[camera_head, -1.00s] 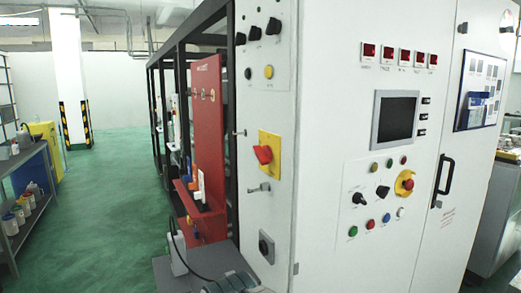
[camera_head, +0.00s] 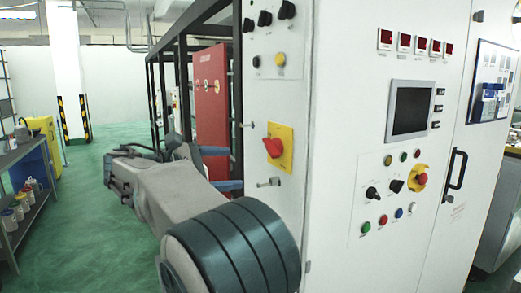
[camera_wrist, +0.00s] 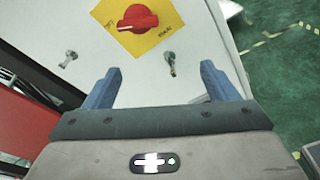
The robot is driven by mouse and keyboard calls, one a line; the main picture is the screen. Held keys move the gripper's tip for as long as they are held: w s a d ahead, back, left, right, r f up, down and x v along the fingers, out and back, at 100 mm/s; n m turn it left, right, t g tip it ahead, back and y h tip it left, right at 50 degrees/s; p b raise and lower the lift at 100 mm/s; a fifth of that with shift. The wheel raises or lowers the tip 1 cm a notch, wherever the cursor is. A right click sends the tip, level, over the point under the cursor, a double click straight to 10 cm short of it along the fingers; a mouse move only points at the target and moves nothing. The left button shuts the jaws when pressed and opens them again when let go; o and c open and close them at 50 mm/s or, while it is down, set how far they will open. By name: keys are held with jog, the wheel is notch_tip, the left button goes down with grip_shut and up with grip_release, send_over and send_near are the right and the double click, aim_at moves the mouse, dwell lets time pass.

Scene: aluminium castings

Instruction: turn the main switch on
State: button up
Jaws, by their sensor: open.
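The main switch is a red rotary handle (camera_head: 273,147) on a square yellow plate (camera_head: 287,134), on the narrow side of the white cabinet. In the wrist view the red handle (camera_wrist: 137,18) is at the top, on its yellow plate (camera_wrist: 155,42), with small lettering I cannot read surely. My gripper (camera_head: 232,168) has blue fingers, open and empty, just left of and a little below the switch in the head view. In the wrist view my gripper (camera_wrist: 160,70) has its fingers spread below the plate, apart from the handle.
A small metal latch (camera_head: 268,182) sticks out below the switch, and shows in the wrist view (camera_wrist: 169,63). Black selector knobs (camera_head: 264,18) sit above it. A red panel (camera_head: 210,90) stands behind my arm.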

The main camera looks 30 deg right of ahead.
aim_at(267, 147)
jog(key=shift+h, duration=0.9)
jog(key=d+r, duration=0.1)
jog(key=d, duration=0.2)
jog(key=w+d+r, duration=0.1)
jog(key=d, duration=0.3)
jog(key=d+r, duration=0.1)
jog(key=d, duration=0.3)
jog(key=shift+w+d+p, duration=0.15)
jog(key=shift+w+p, duration=0.05)
jog(key=shift+p, duration=0.15)
jog(key=shift+c, duration=0.3)
jog(key=c, duration=0.9)
jog(key=shift+c, duration=0.2)
